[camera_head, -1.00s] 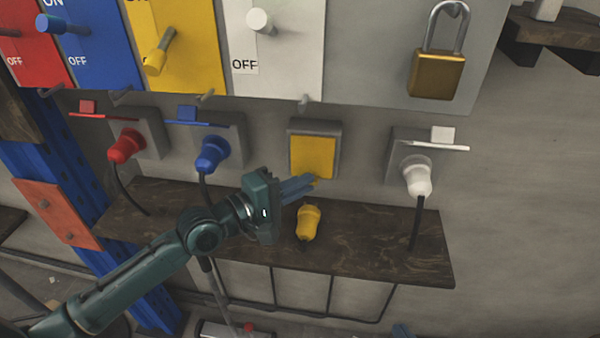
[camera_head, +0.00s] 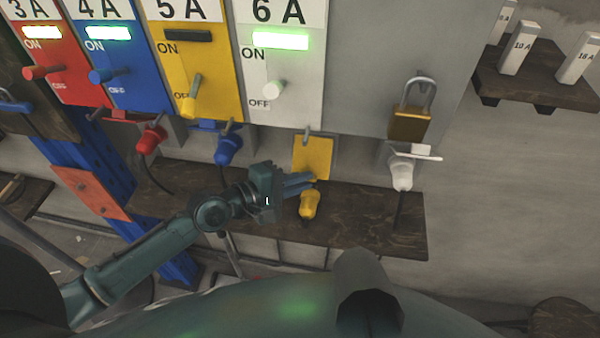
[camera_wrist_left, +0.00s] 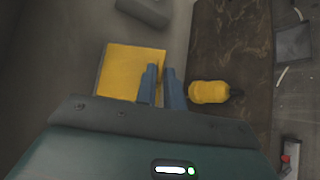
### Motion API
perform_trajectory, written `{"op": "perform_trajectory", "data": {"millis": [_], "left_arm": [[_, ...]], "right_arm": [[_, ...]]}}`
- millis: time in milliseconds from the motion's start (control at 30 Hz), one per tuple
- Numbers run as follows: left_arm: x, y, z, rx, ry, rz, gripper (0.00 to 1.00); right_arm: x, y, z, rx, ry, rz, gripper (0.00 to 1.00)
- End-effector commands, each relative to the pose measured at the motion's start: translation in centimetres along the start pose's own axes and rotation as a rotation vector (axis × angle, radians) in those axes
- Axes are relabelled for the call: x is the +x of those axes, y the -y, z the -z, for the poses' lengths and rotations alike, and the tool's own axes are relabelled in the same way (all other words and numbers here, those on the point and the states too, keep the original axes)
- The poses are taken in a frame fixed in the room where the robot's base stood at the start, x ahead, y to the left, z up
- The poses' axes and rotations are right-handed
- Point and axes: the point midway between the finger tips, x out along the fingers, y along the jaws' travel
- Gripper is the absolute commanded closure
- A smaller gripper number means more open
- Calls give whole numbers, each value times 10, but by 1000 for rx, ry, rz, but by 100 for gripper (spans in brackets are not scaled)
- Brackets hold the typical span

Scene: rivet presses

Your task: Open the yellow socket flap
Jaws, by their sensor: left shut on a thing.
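The exact contact is hard to see. The yellow plug (camera_head: 309,204) lies on the brown shelf just below the fingers; it also shows in the left wrist view (camera_wrist_left: 209,92). My right gripper is not in view.
The brown shelf (camera_head: 370,225) runs under the sockets. A red plug (camera_head: 151,139), a blue plug (camera_head: 228,149) and a white plug (camera_head: 401,176) sit in neighbouring sockets.

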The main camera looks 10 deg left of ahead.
Motion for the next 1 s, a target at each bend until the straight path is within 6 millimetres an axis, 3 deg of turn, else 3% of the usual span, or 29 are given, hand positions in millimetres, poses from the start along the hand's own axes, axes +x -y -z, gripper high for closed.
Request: {"op": "perform_trajectory", "data": {"millis": [33,500,533,733,1000], "left_arm": [[-1,-9,-1,9,0,-18,100],[-1,-14,-1,13,-2,-29,100],[-1,-14,-1,13,-2,-29,89],[-1,-13,-1,11,-2,-27,73],[-1,-9,-1,7,-2,-19,71]], "right_arm": [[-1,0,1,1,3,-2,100],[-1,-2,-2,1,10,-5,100],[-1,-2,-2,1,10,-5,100],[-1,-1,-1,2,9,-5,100],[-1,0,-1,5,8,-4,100]]}}
